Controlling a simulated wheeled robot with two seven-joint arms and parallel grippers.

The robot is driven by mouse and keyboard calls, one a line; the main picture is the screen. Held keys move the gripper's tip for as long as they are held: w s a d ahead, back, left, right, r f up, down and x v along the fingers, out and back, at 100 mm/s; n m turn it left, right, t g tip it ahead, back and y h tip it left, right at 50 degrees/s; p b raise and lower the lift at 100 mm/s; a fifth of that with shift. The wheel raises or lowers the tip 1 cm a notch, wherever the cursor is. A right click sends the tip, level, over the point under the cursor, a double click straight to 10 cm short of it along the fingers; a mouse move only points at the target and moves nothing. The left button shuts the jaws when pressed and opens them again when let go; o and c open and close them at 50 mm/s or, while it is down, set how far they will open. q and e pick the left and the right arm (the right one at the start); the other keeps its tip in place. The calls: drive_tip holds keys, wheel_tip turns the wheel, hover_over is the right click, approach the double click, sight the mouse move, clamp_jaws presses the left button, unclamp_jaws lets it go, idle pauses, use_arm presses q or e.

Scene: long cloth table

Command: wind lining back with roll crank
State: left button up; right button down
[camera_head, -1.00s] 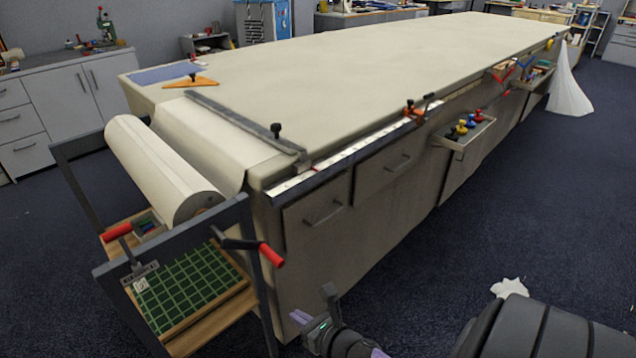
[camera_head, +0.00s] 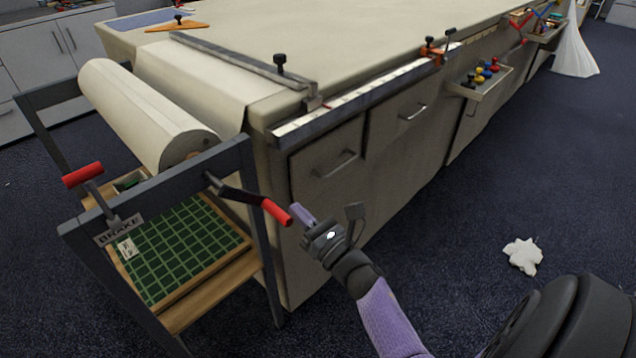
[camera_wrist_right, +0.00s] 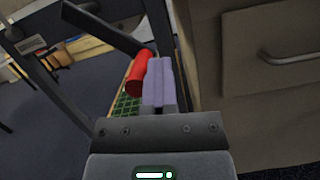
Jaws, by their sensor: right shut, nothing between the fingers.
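The roll crank (camera_head: 235,191) is a dark arm with a red grip (camera_head: 277,212) on the right post of the roll stand. The roll of pale lining (camera_head: 150,118) lies in the stand, and its sheet (camera_head: 195,75) runs onto the table under a dark bar. My right gripper (camera_head: 302,217) is just right of the red grip, shut and empty. In the right wrist view its lilac fingers (camera_wrist_right: 159,82) are beside the red grip (camera_wrist_right: 138,74), not around it; whether they touch I cannot tell. My left gripper is not in view.
A brake lever with a red handle (camera_head: 83,174) is on the stand's left. A green gridded board (camera_head: 185,245) lies on the shelf below. Table drawers (camera_head: 325,165) are close behind my gripper. White scrap (camera_head: 523,255) lies on the open floor.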

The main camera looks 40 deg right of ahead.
drive_tip(key=r, duration=0.1)
drive_tip(key=w+r+p, duration=0.1)
drive_tip(key=r, duration=0.1)
drive_tip(key=r+p, duration=0.1)
drive_tip(key=shift+w+d+r, duration=0.15)
drive_tip(key=shift+w+r, duration=0.05)
drive_tip(key=shift+w, duration=0.15)
idle(0.4)
drive_tip(key=shift+f, duration=0.15)
idle(0.7)
